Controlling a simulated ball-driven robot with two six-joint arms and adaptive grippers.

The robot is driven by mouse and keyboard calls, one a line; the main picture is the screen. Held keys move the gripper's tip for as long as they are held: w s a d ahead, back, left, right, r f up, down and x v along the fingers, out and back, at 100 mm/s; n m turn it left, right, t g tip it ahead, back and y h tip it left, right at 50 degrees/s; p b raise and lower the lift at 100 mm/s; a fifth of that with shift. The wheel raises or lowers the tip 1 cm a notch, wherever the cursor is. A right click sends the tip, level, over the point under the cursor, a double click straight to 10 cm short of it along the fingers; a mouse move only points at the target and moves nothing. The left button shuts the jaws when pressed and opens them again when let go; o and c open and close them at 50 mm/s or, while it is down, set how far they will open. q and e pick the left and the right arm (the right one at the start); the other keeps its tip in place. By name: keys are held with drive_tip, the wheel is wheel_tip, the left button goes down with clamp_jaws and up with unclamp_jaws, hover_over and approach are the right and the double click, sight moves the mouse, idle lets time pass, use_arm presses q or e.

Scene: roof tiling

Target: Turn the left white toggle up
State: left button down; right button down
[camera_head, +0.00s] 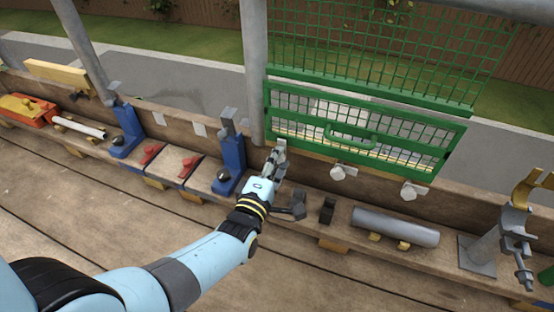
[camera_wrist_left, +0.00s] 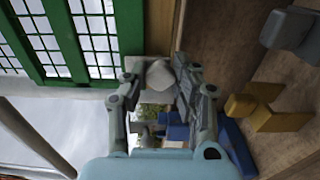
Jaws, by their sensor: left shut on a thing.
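My left gripper (camera_head: 276,160) is at the lower left corner of the green mesh gate (camera_head: 455,150), beside the grey post. It is shut on the left white toggle (camera_head: 281,144), which is mostly hidden by the fingers in the head view. In the left wrist view the toggle's pale knob (camera_wrist_left: 160,75) sits between the two fingers of my left gripper (camera_wrist_left: 160,88). How the toggle is turned is hard to tell. Two more white toggles, a middle one (camera_head: 338,173) and a right one (camera_head: 408,192), sit along the gate's lower edge. My right gripper is out of view.
A grey upright post (camera_head: 254,80) stands left of the gate. On the ledge below are a blue clamp (camera_head: 231,160), a dark hammer-like tool (camera_head: 297,206), a black block (camera_head: 327,210) and a grey pipe (camera_head: 396,226). A metal stand (camera_head: 485,250) is at the right.

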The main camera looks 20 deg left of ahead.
use_arm(q)
drive_tip(key=shift+s+f, duration=0.1)
drive_tip(key=shift+f, duration=0.05)
drive_tip(key=c, duration=1.1)
unclamp_jaws()
drive_tip(key=shift+o, duration=0.4)
